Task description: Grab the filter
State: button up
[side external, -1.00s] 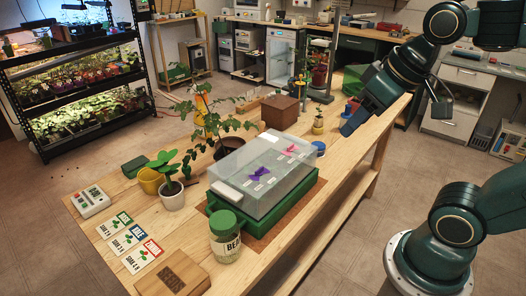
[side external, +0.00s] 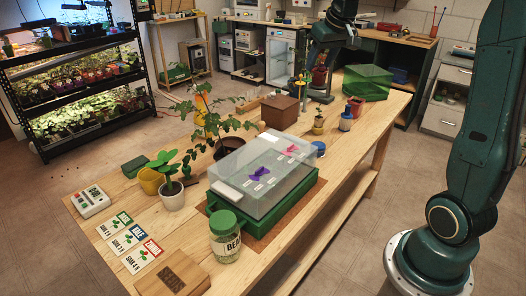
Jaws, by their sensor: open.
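I cannot pick out a filter for certain in the side external view. My gripper (side external: 321,62) hangs from the dark green arm over the far end of the wooden table (side external: 300,262), just above a reddish pot (side external: 319,78). Its fingers are small and partly blurred into the background there. It is open, and I see nothing held in it. Whether it touches the pot or the stand beside it cannot be told.
A clear-lidded green tray (side external: 262,172) fills the table's middle. A brown box (side external: 280,110), a green bin (side external: 368,82), a blue bottle (side external: 345,121) and a tomato plant (side external: 212,125) stand farther back. A bean jar (side external: 225,238) stands in front.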

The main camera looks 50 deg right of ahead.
jog(key=w+d+f+m, duration=0.1)
jog(key=w+d+f, duration=0.2)
jog(key=d, duration=0.6)
jog(key=m+g+h, duration=0.1)
jog(key=m, duration=0.2)
send_near(350, 107)
notch_tip(350, 107, up, 2)
jog(key=shift+s+a+r, duration=0.1)
jog(key=shift+s+a, duration=0.2)
jog(key=shift+a, duration=0.15)
jog(key=shift+x, duration=4.3)
jog(key=shift+x, duration=2.6)
jog(key=shift+d+r, duration=0.1)
jog(key=shift+d, duration=0.05)
